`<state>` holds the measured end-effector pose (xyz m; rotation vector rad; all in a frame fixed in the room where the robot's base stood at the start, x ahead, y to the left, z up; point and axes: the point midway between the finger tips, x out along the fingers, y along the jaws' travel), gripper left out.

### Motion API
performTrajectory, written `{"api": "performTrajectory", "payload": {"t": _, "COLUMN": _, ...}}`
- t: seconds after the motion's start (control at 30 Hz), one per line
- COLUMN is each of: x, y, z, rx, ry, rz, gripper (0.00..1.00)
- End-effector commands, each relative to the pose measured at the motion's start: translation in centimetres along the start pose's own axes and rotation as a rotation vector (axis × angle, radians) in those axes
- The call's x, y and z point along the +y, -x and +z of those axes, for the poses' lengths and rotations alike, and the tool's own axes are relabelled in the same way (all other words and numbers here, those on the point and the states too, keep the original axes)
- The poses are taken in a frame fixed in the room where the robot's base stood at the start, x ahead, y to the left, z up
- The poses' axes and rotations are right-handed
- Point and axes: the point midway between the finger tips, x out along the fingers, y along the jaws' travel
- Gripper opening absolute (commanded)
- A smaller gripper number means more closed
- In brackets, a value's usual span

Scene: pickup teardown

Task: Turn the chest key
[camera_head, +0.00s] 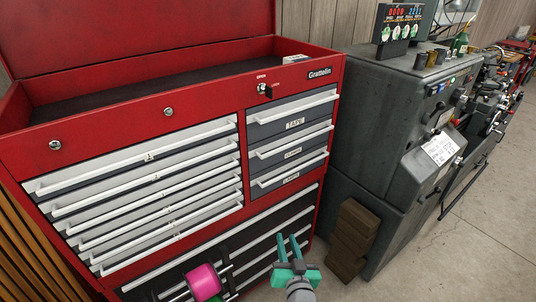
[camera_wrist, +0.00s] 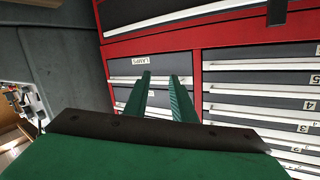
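The red tool chest (camera_head: 90,160) stands at the left of the head view with its lid raised. A small dark key (camera_head: 264,89) sits on its front top rail, above the right drawer column, beside small red lettering. I cannot make out the key's exact angle. My gripper (camera_head: 288,238) has green fingers and is low in front of the chest, well below the key and apart from it. In the wrist view my gripper (camera_wrist: 161,76) is open and empty, with a clear gap, facing the drawer fronts (camera_wrist: 125,65). The key is not seen there.
Round locks (camera_head: 55,145) sit on the chest's front rail. A pink object (camera_head: 203,281) with green and black parts is low before the chest. A dark grey machine (camera_head: 390,110) stands to the right, with brown blocks (camera_head: 352,240) beside its base. Floor is clear at lower right.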

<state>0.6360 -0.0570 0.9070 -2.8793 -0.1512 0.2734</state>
Motion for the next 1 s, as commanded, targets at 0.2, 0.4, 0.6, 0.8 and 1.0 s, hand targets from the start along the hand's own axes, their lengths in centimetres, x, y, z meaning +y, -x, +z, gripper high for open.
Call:
{"api": "performTrajectory", "payload": {"t": 0.2, "x": -0.8, "y": -4.7, "z": -8.8, "rx": 0.029, "ry": 0.015, "rz": -0.103, "gripper": 0.23}}
{"api": "performTrajectory", "payload": {"t": 0.4, "x": -2.9, "y": -7.3, "z": -17.2, "rx": 0.047, "ry": 0.055, "rz": -0.219, "gripper": 0.23}}
{"api": "performTrajectory", "payload": {"t": 0.6, "x": -4.7, "y": -7.9, "z": -26.4, "rx": 0.071, "ry": 0.121, "rz": -0.33, "gripper": 0.23}}
{"api": "performTrajectory", "payload": {"t": 0.8, "x": -6.6, "y": -6.6, "z": -34.8, "rx": 0.094, "ry": 0.207, "rz": -0.432, "gripper": 0.23}}
{"api": "performTrajectory", "payload": {"t": 1.0, "x": -8.1, "y": -5.0, "z": -39.7, "rx": 0.103, "ry": 0.274, "rz": -0.497, "gripper": 0.23}}
